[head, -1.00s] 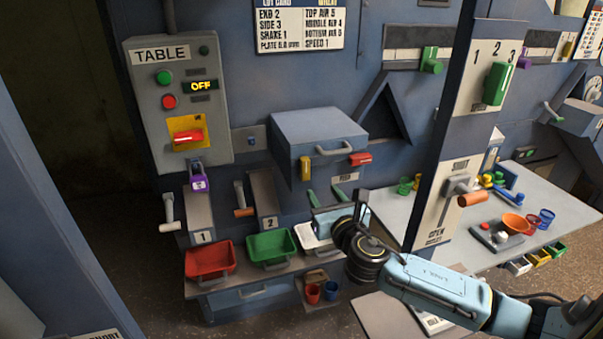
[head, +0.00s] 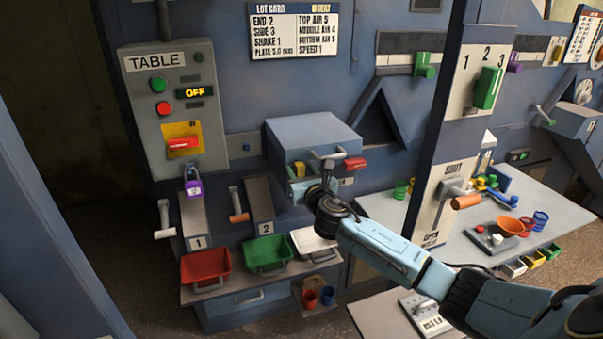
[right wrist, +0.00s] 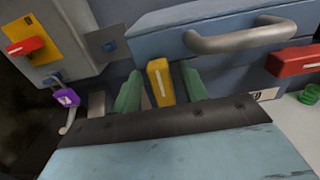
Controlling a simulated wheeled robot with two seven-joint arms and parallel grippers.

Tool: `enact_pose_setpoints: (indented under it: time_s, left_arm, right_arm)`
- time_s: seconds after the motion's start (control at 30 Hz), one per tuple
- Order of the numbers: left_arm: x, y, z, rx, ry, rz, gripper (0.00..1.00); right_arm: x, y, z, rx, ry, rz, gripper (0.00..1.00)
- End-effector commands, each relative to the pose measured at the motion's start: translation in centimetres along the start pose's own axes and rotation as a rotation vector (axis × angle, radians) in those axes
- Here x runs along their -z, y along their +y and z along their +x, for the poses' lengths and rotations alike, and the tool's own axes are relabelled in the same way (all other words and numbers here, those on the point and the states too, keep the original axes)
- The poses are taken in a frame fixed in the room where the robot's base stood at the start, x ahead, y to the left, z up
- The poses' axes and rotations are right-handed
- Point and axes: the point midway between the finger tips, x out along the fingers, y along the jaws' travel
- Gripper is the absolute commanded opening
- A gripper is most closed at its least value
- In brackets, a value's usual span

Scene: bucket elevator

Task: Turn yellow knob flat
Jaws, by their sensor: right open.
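The yellow knob (right wrist: 160,80) is on the front of the blue-grey drawer box (right wrist: 150,40), left of its handle. It stands upright, with a white line running along it. My right gripper (right wrist: 161,90) is open, with one green finger on each side of the knob. I cannot tell whether either finger touches it. In the head view, the right gripper (head: 302,174) is at the box's front left, and the yellow knob (head: 299,168) shows only as a small patch. My left gripper is not in view.
A red knob (head: 355,163) lies flat on the right of the box, past the grey handle (head: 328,155). Red (head: 205,266), green (head: 267,254) and white (head: 313,243) trays stand below. A grey post (head: 440,130) with an orange-handled lever (head: 466,202) stands to the right.

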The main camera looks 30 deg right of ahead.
Motion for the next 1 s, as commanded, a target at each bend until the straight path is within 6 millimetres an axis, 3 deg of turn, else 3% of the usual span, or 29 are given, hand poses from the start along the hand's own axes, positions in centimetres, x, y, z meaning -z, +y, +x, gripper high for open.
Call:
enact_pose_setpoints:
  time_s: [0.27,0.63,1.0]
  left_arm:
    - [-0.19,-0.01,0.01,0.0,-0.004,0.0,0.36]
    - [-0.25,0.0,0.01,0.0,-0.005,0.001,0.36]
    - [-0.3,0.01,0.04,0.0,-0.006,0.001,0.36]
  right_arm:
    - [0.0,0.03,0.13,0.0,0.0,0.0,0.44]
    - [0.01,0.01,0.11,0.0,0.0,0.0,0.0]
    - [0.06,-0.08,0.1,0.0,0.001,0.069,0.0]
